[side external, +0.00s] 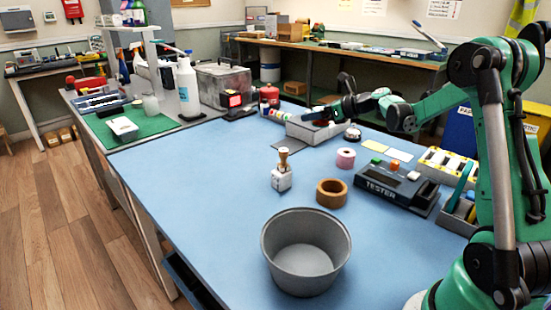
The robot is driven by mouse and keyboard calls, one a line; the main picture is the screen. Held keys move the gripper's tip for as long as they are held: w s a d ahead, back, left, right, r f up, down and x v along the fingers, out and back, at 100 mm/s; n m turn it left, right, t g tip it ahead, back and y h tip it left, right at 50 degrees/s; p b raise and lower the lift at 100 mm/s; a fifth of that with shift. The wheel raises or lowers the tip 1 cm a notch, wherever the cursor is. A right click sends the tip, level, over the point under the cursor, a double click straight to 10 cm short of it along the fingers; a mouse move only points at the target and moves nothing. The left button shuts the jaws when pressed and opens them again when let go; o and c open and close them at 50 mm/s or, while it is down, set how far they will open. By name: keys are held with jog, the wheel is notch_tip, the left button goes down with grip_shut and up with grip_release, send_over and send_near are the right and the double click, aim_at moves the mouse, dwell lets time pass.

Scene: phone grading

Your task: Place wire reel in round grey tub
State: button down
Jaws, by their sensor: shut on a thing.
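The round grey tub (305,287) stands upright and empty at the front of the blue table, its open top facing up. My gripper (318,116) is far behind it, low over a light grey open box (300,131). It is shut on a small red thing (321,123), seemingly the wire reel, mostly hidden by the fingers and partly by the box. I cannot tell whether the red thing touches the box.
A brown tape ring (332,203), a pink roll (345,164) and a wooden-handled stamp (282,180) stand between box and tub. A dark tester (385,192) is at right. The table left of the tub is clear.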

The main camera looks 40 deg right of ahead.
aim_at(316, 108)
notch_tip(316, 108, up, 4)
jog(key=shift+r, duration=0.15)
jog(key=s+a+r, duration=0.1)
jog(key=a+r, duration=0.1)
jog(key=a, duration=0.5)
jog(key=s+a+r+y, duration=0.1)
jog(key=s+a+r, duration=0.1)
jog(key=a, duration=0.6)
jog(key=s+a+r+n, duration=0.1)
jog(key=s+a+r, duration=0.1)
jog(key=a+r, duration=0.2)
jog(key=a, duration=0.3)
jog(key=shift+a+g, duration=0.3)
jog(key=shift+a, duration=0.05)
jog(key=shift+f, duration=0.1)
